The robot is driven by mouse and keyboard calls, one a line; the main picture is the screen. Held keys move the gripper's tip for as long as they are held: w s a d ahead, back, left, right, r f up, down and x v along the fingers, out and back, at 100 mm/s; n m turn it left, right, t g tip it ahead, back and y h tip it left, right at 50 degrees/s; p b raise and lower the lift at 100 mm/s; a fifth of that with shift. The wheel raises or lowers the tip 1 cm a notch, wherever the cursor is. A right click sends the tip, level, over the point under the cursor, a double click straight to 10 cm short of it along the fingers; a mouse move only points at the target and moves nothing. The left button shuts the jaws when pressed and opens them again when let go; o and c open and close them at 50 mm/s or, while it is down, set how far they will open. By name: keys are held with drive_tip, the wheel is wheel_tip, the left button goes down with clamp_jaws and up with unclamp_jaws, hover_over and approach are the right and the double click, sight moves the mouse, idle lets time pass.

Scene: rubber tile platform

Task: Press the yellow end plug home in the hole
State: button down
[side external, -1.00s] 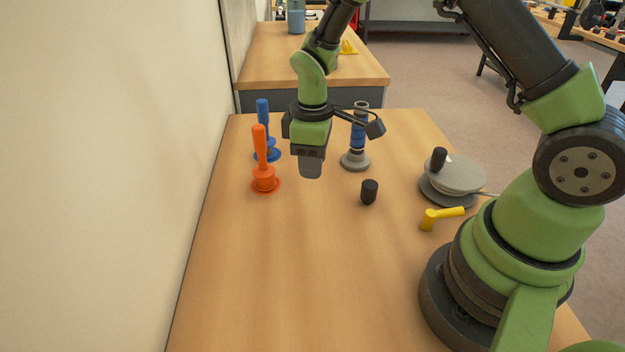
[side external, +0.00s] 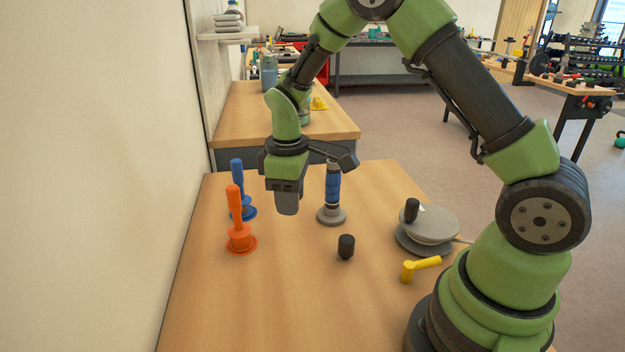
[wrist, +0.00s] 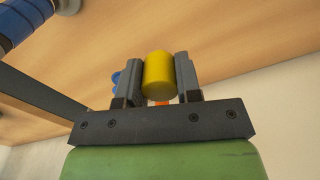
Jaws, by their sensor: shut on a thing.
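My gripper (side external: 287,212) is above the table, left of the blue-and-grey post, with its fingers pointing down. In the wrist view the gripper (wrist: 159,80) is shut on the yellow end plug (wrist: 159,72), a smooth cylinder with one finger on each side. The fingers hide the plug in the side view. I cannot make out the hole in either view. A blue-banded post (side external: 332,190) on a grey round foot stands right of the gripper; its banded part shows in the wrist view (wrist: 22,18).
An orange post (side external: 238,225) and a blue post (side external: 237,185) stand at left. A black cylinder (side external: 346,247), a yellow angled piece (side external: 420,267) and a grey disc (side external: 430,225) with a black knob lie to the right. The table's front left is clear.

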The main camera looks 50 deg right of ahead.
drive_tip(key=d+r+m, duration=0.1)
drive_tip(key=d+r, duration=0.2)
drive_tip(key=d, duration=0.2)
drive_tip(key=d+r+m, duration=0.2)
drive_tip(key=d, duration=0.2)
drive_tip(key=d+r+m, duration=0.2)
drive_tip(key=d+r, duration=0.1)
drive_tip(key=d, duration=0.2)
drive_tip(key=shift+w+d+r, duration=0.3)
drive_tip(key=shift+w, duration=0.1)
drive_tip(key=shift+s+d+r, duration=0.1)
drive_tip(key=shift+d+r, duration=0.15)
drive_tip(key=shift+d, duration=0.05)
drive_tip(key=shift+f, duration=2.15)
drive_tip(key=shift+f, duration=0.3)
drive_tip(key=shift+f, duration=0.4)
drive_tip(key=shift+f, duration=0.3)
idle(1.1)
